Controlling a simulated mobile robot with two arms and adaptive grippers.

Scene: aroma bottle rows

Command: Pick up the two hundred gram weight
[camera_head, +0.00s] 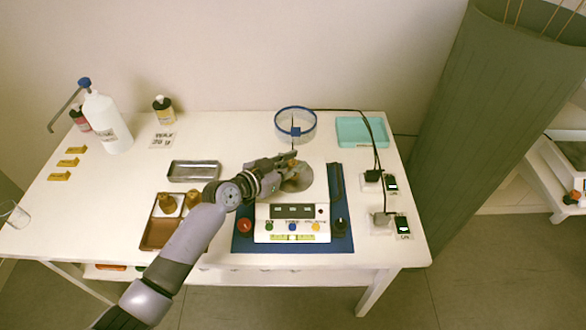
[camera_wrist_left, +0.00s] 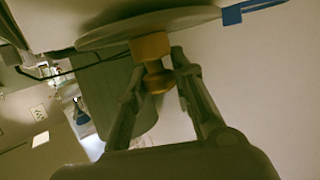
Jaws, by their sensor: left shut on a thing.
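A brass weight (camera_wrist_left: 150,46) with a narrow neck and a knob shows in the left wrist view, its knob between the fingertips. My left gripper (camera_wrist_left: 154,62) is shut on it. The wrist picture looks upside down, and the weight's wide end meets the edge of the round grey pan (camera_wrist_left: 195,18); I cannot tell whether it rests on it. In the head view my left gripper (camera_head: 290,160) is over the balance's round pan (camera_head: 298,181). No mass marking is legible.
The white balance (camera_head: 262,234) with coloured buttons sits on a blue mat (camera_head: 342,241). A blue-rimmed glass dish (camera_head: 308,137) stands behind the pan. A metal tray (camera_head: 194,179) lies to the left; black cables and small devices (camera_head: 402,227) stand at the right.

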